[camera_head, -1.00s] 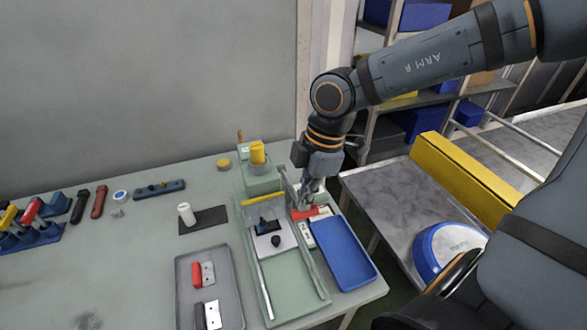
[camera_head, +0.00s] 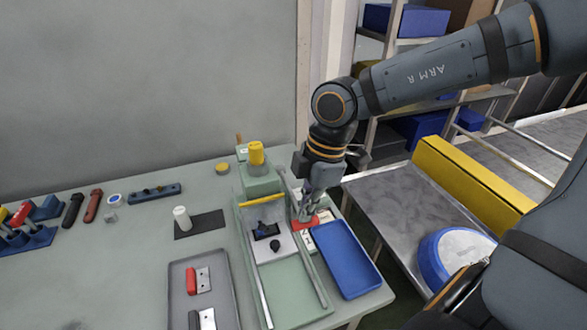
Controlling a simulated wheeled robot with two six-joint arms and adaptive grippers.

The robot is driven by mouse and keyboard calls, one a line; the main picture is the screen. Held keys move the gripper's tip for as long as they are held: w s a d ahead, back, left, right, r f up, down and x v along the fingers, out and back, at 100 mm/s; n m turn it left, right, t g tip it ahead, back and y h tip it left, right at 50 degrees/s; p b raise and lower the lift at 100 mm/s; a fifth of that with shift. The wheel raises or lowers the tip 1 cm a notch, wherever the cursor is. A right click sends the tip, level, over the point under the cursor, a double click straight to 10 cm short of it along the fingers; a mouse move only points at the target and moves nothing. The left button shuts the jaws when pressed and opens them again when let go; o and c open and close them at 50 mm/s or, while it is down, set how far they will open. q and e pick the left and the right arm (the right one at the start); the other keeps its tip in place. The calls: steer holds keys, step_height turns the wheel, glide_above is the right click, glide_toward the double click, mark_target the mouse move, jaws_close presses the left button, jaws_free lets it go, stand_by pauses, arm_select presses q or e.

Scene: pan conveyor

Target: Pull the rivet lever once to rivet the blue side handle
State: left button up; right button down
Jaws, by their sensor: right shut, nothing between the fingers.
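The rivet press (camera_head: 262,184) is a green block with a yellow cap (camera_head: 257,153) at the back of the bench. A slim grey bar (camera_head: 289,187), seemingly the rivet lever, stands at its right side, partly hidden by my arm. A light plate (camera_head: 287,243) sits on the rails in front of the press. A dark blue part (camera_head: 266,229), seemingly the blue side handle, lies on it beside a black knob (camera_head: 275,246). My right gripper (camera_head: 304,217) is shut and empty, pointing down right of the plate, over a red piece (camera_head: 305,224). Whether they touch is unclear. My left gripper is out of view.
A blue tray (camera_head: 346,262) lies just right of the rails. A grey tray (camera_head: 176,292) with red and dark handles is on the left. Tools line the back left. A side table (camera_head: 392,205) carries a blue-rimmed pan (camera_head: 458,260).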

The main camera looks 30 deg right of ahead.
step_height(320, 180, up, 10)
steer(key=p, duration=0.7)
step_height(320, 180, up, 10)
steer(key=s+p, duration=0.1)
steer(key=p, duration=1)
steer(key=shift+a+p, duration=0.15)
steer(key=shift+p, duration=0.2)
